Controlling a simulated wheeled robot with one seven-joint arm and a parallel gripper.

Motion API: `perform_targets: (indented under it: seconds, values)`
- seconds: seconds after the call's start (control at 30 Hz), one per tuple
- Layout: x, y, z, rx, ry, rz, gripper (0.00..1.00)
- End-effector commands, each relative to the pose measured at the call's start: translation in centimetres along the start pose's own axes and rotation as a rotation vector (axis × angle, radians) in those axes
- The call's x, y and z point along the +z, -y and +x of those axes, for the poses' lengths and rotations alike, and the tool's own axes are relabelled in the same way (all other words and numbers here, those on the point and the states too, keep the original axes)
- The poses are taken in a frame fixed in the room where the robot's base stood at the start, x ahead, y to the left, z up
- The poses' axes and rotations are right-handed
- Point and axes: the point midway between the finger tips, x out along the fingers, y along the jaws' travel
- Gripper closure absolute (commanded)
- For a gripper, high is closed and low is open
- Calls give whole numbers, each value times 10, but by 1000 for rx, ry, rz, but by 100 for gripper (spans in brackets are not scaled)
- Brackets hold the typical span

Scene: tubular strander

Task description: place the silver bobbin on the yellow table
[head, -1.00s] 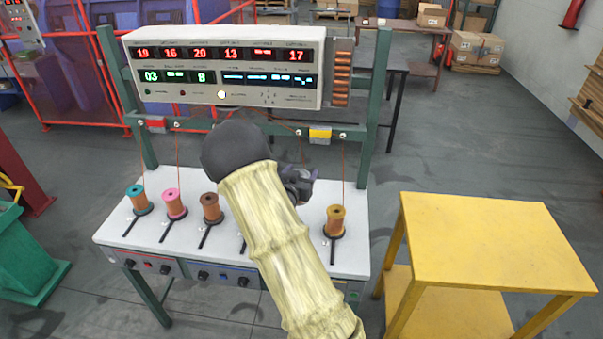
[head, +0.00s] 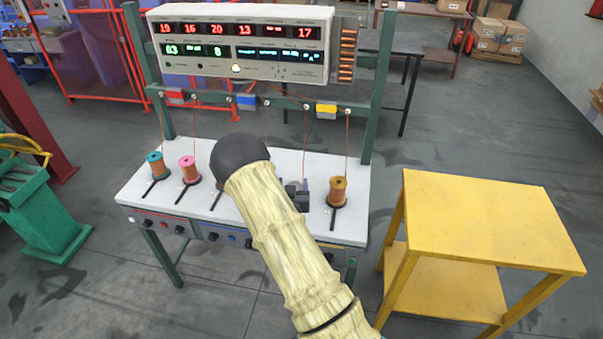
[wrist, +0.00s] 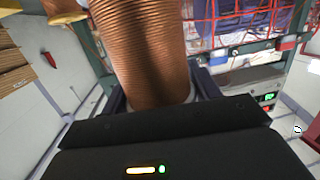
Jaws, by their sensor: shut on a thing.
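My gripper (head: 298,196) is at the workbench, just left of the gold bobbin (head: 337,190), its fingers mostly hidden by my arm in the head view. In the wrist view my gripper (wrist: 160,92) is shut on a bobbin wound with copper wire (wrist: 148,50). A pale, silvery rim shows at its lower end between the fingers; I take it for the silver bobbin. My arm hides it in the head view. The yellow table (head: 485,215) stands right of the workbench, its top empty.
A teal bobbin (head: 155,165) and a pink bobbin (head: 188,170) stand at the left of the white bench (head: 145,190); my arm mostly covers a brown one. Wires run up to a rail below the display panel (head: 245,42). A floor gap separates bench and yellow table.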

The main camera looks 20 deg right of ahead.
Motion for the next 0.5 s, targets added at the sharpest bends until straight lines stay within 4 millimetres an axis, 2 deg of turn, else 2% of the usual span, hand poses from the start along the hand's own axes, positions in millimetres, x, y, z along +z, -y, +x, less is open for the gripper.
perform_targets:
  seconds: [0.17, 0.27, 0.4, 0.5]
  values:
    - [38, 24, -14, -115, 2, -17, 87]
    - [70, 41, -28, -204, 5, -24, 87]
    - [134, 63, -49, -336, 13, -29, 87]
    - [168, 71, -57, -388, 12, -29, 87]
